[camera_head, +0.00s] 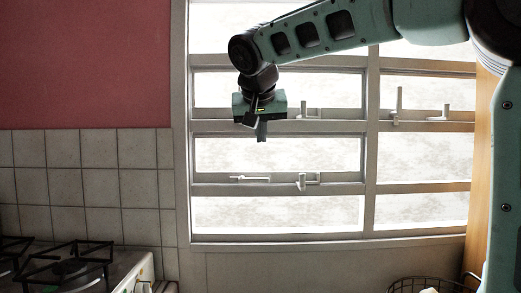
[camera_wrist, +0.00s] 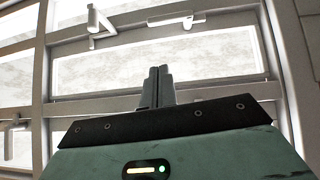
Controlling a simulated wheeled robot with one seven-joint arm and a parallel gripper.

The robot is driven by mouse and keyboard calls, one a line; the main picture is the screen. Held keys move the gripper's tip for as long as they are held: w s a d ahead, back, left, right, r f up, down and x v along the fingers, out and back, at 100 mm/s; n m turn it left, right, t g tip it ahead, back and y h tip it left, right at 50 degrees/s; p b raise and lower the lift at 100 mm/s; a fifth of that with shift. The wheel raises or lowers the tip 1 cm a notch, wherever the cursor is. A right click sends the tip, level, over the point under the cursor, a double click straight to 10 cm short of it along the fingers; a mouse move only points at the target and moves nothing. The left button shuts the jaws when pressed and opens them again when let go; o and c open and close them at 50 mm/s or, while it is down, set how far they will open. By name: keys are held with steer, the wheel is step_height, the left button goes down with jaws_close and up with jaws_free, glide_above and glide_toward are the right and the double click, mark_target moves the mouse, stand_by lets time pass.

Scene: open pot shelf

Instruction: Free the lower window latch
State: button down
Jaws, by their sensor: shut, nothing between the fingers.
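The lower window latch (camera_head: 302,182) is a small pale catch on the lower rail of the left window column. A thin pale bar handle (camera_head: 249,178) lies on the same rail to its left. The latch also shows at the top left of the wrist view (camera_wrist: 95,20), with the bar (camera_wrist: 175,18) to its right. My gripper (camera_head: 262,138) hangs in front of the left window column, above and left of the latch and apart from it. Its fingers point down and are together with nothing between them, as the wrist view (camera_wrist: 159,72) shows.
An upper latch (camera_head: 308,112) is on the rail above, right of my gripper. More latch hardware (camera_head: 396,105) sits on the right column. A stove with burner grates (camera_head: 70,268) is at the lower left, and a wire basket (camera_head: 432,284) at the lower right.

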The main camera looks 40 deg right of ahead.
steer(key=shift+v, duration=1.2)
steer(key=shift+d, duration=0.1)
